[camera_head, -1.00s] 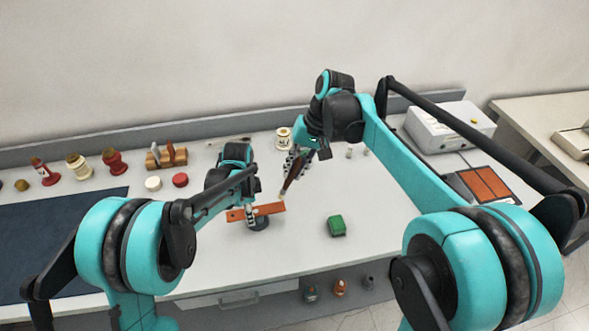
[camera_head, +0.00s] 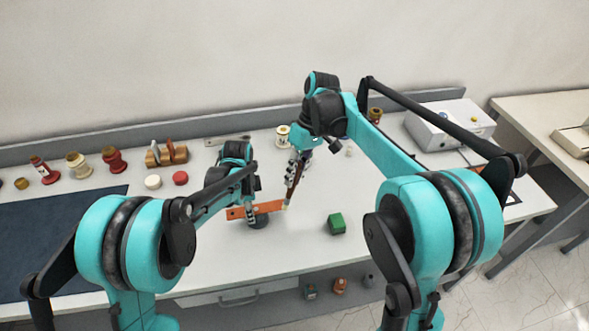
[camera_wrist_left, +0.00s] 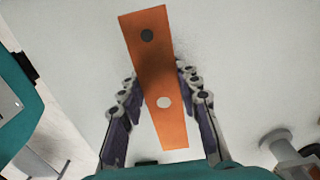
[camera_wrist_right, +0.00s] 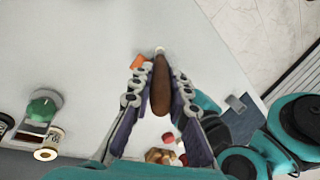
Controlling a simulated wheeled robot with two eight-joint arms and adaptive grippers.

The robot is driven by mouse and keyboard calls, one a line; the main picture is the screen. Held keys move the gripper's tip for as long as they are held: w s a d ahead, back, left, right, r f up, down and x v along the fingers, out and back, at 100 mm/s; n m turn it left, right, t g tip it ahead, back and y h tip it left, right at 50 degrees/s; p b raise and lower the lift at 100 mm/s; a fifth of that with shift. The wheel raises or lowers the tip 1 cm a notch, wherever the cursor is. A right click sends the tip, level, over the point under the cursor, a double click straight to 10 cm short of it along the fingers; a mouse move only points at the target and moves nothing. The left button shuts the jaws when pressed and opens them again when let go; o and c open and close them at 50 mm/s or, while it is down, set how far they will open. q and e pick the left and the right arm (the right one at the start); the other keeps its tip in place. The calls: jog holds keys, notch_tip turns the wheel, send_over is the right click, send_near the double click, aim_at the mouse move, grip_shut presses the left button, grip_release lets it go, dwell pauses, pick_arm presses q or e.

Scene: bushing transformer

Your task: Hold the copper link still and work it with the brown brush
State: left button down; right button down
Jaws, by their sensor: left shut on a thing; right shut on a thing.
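The copper link (camera_head: 268,207) is a flat orange bar with a hole near each end, as the left wrist view (camera_wrist_left: 160,80) shows. My left gripper (camera_head: 250,212) is shut on it near its middle, over a dark round piece (camera_head: 259,222) on the table. My right gripper (camera_head: 293,172) is shut on the brown brush (camera_wrist_right: 160,88), holding it by its dark wooden handle. The brush points down, its pale tip (camera_head: 286,206) at the right end of the link. I cannot tell whether the tip touches it.
Spools (camera_head: 113,160) and small round pieces (camera_head: 153,182) stand at the back left. A dark blue mat (camera_head: 60,230) covers the left. A white box (camera_head: 449,127) stands at the back right.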

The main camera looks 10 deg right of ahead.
jog(key=shift+f, duration=0.85)
notch_tip(320, 180, down, 3)
jog(key=shift+a+r, duration=0.1)
jog(key=shift+a, duration=0.05)
jog(key=a+f, duration=0.4)
jog(key=a, duration=0.1)
jog(key=shift+d, duration=2.75)
notch_tip(320, 180, up, 12)
jog(key=shift+a+r, duration=0.1)
jog(key=shift+r, duration=0.1)
jog(key=w+d+f+t, duration=0.2)
jog(key=w+f, duration=0.1)
jog(key=f, duration=0.3)
jog(key=shift+w+f+y, duration=0.15)
jog(key=shift+y, duration=0.15)
jog(key=shift+f, duration=1.05)
